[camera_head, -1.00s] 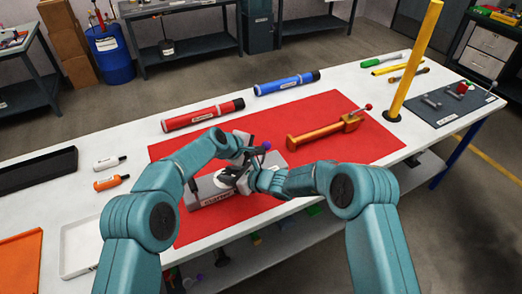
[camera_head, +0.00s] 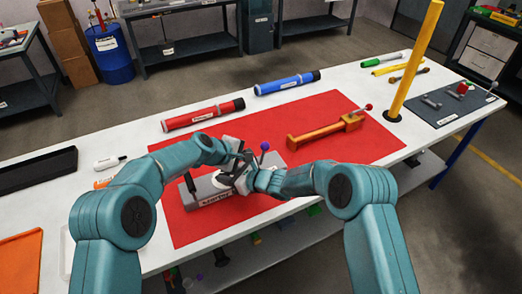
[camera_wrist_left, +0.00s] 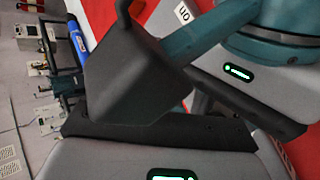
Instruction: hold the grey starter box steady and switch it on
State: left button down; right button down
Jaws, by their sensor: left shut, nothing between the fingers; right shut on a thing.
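The grey starter box (camera_head: 205,188) lies on the red mat (camera_head: 195,228), with a label on its near side. My right gripper (camera_head: 243,178) is at the box's right part and is shut on it; the grip itself is mostly hidden. My left gripper (camera_head: 236,155) is shut and empty, above the box and close beside the right one. A purple ball knob (camera_head: 264,146) stands just behind the right gripper. In the left wrist view a dark finger of my left gripper (camera_wrist_left: 135,75) covers the middle, and a small white label (camera_wrist_left: 183,13) with dark letters shows at the top. The switch cannot be made out.
An orange tool with a red knob (camera_head: 325,134) lies on the mat's right. Red (camera_head: 203,115) and blue (camera_head: 287,83) tubes lie behind the mat. A yellow post (camera_head: 417,60) rises at the right. The mat between the box and the orange tool is mostly clear.

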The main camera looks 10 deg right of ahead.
pick_arm(q)
jog(key=shift+s+a+f, duration=0.1)
jog(key=shift+s+a, duration=0.05)
jog(key=shift+a, duration=0.55)
jog(key=shift+s+a, duration=0.1)
jog(key=shift+a, duration=0.55)
pick_arm(e)
jog(key=shift+w+d, duration=0.1)
jog(key=shift+r, duration=0.1)
jog(key=c, duration=0.7)
grip_release()
jog(key=shift+o, duration=0.2)
